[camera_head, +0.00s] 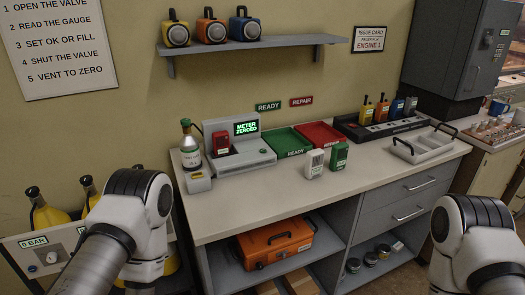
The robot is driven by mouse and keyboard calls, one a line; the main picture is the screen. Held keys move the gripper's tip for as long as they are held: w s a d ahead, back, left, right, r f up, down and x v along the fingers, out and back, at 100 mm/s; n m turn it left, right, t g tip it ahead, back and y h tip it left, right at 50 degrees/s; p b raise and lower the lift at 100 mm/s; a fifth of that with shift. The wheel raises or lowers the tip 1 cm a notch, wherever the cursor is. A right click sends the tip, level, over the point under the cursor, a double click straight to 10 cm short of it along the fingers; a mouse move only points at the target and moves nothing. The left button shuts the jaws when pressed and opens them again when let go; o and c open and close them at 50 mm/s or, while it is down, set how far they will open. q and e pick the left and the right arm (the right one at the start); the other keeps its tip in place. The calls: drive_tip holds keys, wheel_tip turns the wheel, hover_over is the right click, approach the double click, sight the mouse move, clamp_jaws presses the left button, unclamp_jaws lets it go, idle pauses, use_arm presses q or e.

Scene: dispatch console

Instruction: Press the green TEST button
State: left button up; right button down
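A grey test console (262,158) stands on the left part of the counter. Its lit screen (246,128) reads "METER ZEROED" in green. A small greenish spot (264,151) shows on the console's sloped front below the screen; it is too small to tell whether it is the TEST button, and no TEST label can be read. A red handheld device (221,143) stands in the console's left part. Only links of my two arms show, at the bottom left and bottom right. Both grippers are out of the picture.
A gas bottle (189,150) stands left of the console. A green tray (288,141) and a red tray (319,133) lie to its right. A white device (313,163) and a green device (339,155) stand before them. The counter's front strip (260,203) is clear.

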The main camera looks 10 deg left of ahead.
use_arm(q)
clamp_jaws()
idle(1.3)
